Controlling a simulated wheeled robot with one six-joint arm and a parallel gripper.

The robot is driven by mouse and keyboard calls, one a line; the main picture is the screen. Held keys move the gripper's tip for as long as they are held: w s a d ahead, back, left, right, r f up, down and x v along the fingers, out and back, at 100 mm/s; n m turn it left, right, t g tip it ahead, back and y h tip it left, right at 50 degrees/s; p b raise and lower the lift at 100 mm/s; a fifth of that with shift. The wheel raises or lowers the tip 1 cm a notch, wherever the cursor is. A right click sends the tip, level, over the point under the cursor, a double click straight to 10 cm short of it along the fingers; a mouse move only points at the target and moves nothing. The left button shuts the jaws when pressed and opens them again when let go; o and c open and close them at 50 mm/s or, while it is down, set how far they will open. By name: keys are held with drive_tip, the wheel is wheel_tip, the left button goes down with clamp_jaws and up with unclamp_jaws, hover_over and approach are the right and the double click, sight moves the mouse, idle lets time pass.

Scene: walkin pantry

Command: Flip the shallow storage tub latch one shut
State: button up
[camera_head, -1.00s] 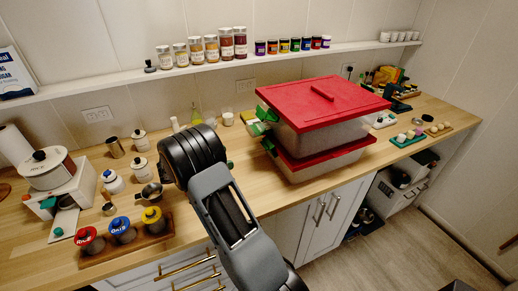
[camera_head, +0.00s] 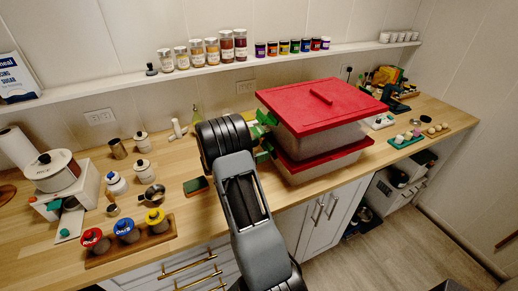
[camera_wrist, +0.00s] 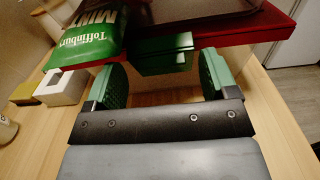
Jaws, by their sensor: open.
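Two clear tubs with red lids stand stacked on the wooden counter. The lower, shallow storage tub (camera_head: 320,170) carries the taller tub (camera_head: 325,140). In the wrist view a green latch (camera_wrist: 163,54) juts from the red rim of the lower lid (camera_wrist: 235,32), toward the camera. My gripper (camera_wrist: 160,78) is open, its green fingers on either side of the latch and slightly nearer the camera. I cannot tell whether they touch it. In the head view my arm hides most of the gripper and the tub's left side.
A green mint package (camera_wrist: 88,38) lies close left of the latch in the wrist view. Colored-lid jars (camera_head: 125,230) and a pot (camera_head: 52,170) are on the left counter.

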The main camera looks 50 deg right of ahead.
drive_tip(key=shift+d, duration=0.15)
drive_tip(key=shift+c, duration=0.4)
drive_tip(key=c, duration=0.8)
drive_tip(key=shift+s+d+r+t+y+p, duration=0.15)
drive_tip(key=shift+d+r+t+y+p, duration=0.15)
drive_tip(key=shift+r+y+p, duration=0.5)
drive_tip(key=shift+c, duration=0.3)
drive_tip(key=shift+s+d+p, duration=0.1)
drive_tip(key=shift+p, duration=0.5)
drive_tip(key=shift+d+f+t+y+p, duration=0.1)
drive_tip(key=shift+d+t+y+p, duration=0.15)
drive_tip(key=shift+y, duration=0.35)
drive_tip(key=shift+f, duration=0.1)
